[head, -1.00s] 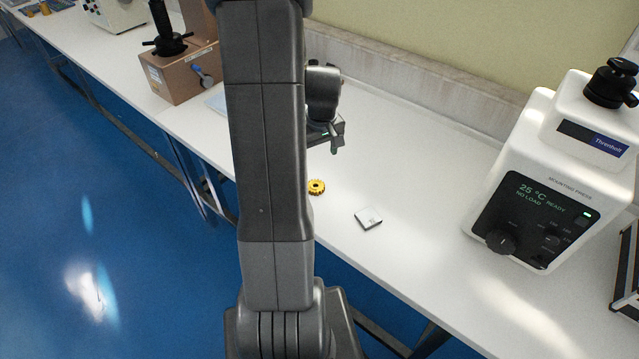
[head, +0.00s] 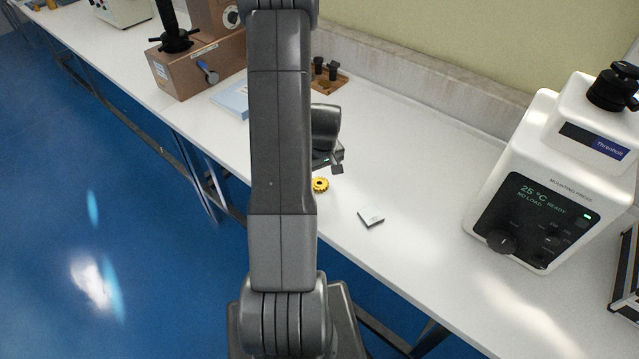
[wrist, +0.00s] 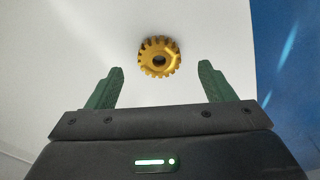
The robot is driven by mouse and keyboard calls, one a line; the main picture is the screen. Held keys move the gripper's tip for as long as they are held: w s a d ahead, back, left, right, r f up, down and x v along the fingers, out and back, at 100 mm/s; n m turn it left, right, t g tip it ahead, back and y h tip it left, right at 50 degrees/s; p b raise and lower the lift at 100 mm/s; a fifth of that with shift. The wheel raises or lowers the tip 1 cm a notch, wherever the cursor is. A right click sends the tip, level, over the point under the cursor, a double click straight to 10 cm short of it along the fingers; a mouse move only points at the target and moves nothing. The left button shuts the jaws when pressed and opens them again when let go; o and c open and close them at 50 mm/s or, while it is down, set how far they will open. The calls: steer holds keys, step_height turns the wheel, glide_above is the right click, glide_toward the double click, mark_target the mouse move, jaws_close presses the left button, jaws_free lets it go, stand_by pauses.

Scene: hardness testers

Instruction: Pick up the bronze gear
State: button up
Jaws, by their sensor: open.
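The bronze gear (head: 320,185) lies flat on the white bench, a small yellow-gold toothed ring with a dark centre hole. In the wrist view the gear (wrist: 160,57) is just beyond my fingertips, roughly centred between them and whole in view. My gripper (wrist: 160,80) has its two green fingers apart with nothing between them. In the head view my gripper (head: 337,167) shows only in part, above and close to the gear; my arm hides the rest.
A white mounting press (head: 540,190) stands at right. A brown box machine (head: 195,68), a pale blue item (head: 232,97) and a wooden stand with dark knobs (head: 328,82) are farther back. The bench's front edge is near the gear.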

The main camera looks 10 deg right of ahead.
mark_target(320, 180)
steer(key=shift+w+f+p, duration=0.15)
steer(key=shift+f+p, duration=0.05)
steer(key=shift+f, duration=0.7)
steer(key=shift+w+f+p, duration=0.1)
steer(key=shift+f+p, duration=0.05)
steer(key=shift+f, duration=0.7)
steer(key=c, duration=1.2)
